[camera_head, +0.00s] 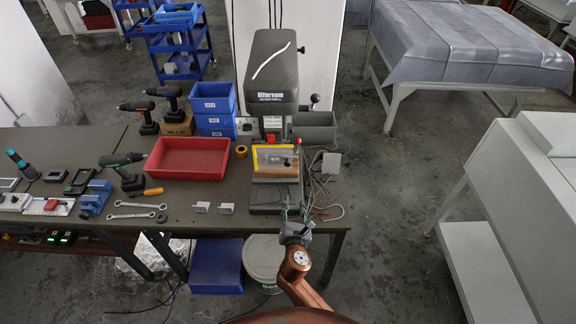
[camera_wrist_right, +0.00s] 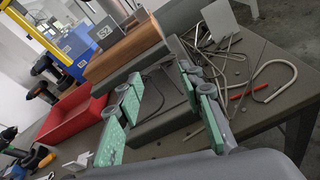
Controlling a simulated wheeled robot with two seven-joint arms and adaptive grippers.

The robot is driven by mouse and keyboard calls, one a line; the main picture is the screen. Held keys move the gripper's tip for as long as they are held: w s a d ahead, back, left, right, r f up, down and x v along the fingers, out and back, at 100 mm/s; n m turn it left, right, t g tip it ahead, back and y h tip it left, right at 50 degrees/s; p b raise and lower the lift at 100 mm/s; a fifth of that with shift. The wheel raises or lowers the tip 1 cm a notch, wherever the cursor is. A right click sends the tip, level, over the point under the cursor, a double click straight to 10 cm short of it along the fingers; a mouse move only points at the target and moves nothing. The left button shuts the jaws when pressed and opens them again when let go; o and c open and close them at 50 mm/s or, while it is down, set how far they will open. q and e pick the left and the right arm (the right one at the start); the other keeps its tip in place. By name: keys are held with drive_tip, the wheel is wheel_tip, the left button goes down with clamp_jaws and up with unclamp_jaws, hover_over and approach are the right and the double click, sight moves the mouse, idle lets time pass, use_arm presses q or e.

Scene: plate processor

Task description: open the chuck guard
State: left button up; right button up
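The drill press (camera_head: 272,80) stands on the bench. Its chuck guard (camera_head: 274,157), a clear pane with yellow edging, sits low in front of the chuck area, above a wooden block (camera_head: 276,174). A yellow edge, apparently of the guard, shows at the upper left of the right wrist view (camera_wrist_right: 36,36). The wooden block also shows there (camera_wrist_right: 130,52). My right gripper (camera_head: 293,209) is in front of the press at the bench's front edge, below the guard and apart from it. Its green-padded fingers (camera_wrist_right: 160,80) are spread and empty. My left gripper is out of view.
A red tray (camera_head: 187,158), blue bins (camera_head: 214,108) and cordless drills (camera_head: 126,170) lie left of the press. Loose cables (camera_head: 322,190) and a small grey plate (camera_head: 331,163) are at its right. Small white brackets (camera_head: 226,208) sit near the front edge.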

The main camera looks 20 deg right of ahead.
sight(287, 165)
wheel_tip(287, 165, up, 12)
drive_tip(key=a+n+t, duration=0.3)
drive_tip(key=shift+n+h, duration=0.3)
drive_tip(key=shift+h, duration=0.1)
drive_tip(key=x, duration=0.8)
drive_tip(key=shift+d+f, duration=0.15)
drive_tip(key=shift+c, duration=0.7)
clamp_jaws()
